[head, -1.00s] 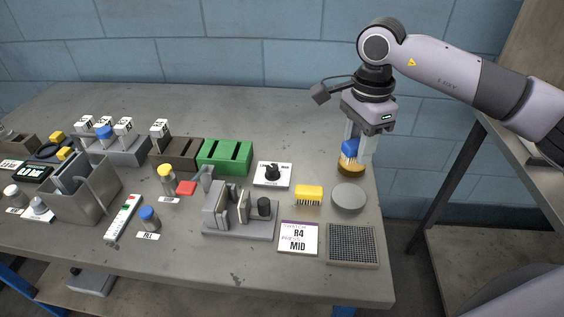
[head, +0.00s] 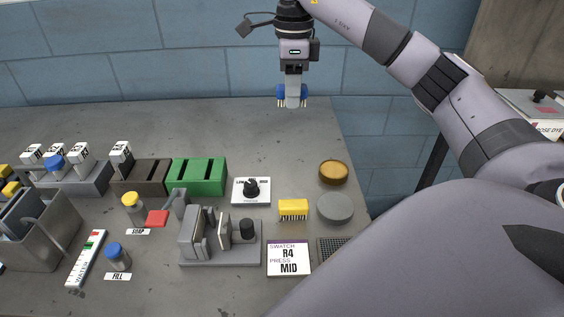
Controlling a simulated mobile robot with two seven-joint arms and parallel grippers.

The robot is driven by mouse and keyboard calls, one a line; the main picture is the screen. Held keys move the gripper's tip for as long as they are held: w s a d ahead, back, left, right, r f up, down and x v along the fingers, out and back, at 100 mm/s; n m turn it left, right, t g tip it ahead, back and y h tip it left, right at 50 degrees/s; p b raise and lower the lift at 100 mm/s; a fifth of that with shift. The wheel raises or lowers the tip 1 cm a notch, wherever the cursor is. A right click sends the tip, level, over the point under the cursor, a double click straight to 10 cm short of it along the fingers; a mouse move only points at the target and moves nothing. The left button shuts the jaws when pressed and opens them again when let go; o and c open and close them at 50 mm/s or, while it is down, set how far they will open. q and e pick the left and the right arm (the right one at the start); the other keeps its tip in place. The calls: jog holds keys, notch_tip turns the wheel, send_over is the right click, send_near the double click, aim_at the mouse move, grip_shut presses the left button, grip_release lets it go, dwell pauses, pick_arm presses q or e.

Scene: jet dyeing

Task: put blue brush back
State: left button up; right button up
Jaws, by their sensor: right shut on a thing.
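The blue brush (head: 304,95) is held in my right gripper (head: 292,100), high above the back right of the table. Its blue body shows on both sides of the fingers, with pale yellowish bristles pointing down. The gripper is shut on it. A round holder with an amber top (head: 333,172) stands empty at the table's right, below and to the right of the brush. A yellow brush (head: 293,209) stands on the table left of a grey round disc (head: 335,208). My left gripper is not in view.
A green slotted block (head: 197,177), a dial (head: 251,190), a grey press fixture (head: 220,235) and a swatch card (head: 289,258) stand on the table (head: 230,125). My right arm covers the lower right. The table's back middle is clear.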

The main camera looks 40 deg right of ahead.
jog(key=b, duration=0.3)
send_near(290, 174)
jog(key=shift+f, duration=3.2)
jog(key=o, duration=1)
jog(key=shift+f, duration=0.15)
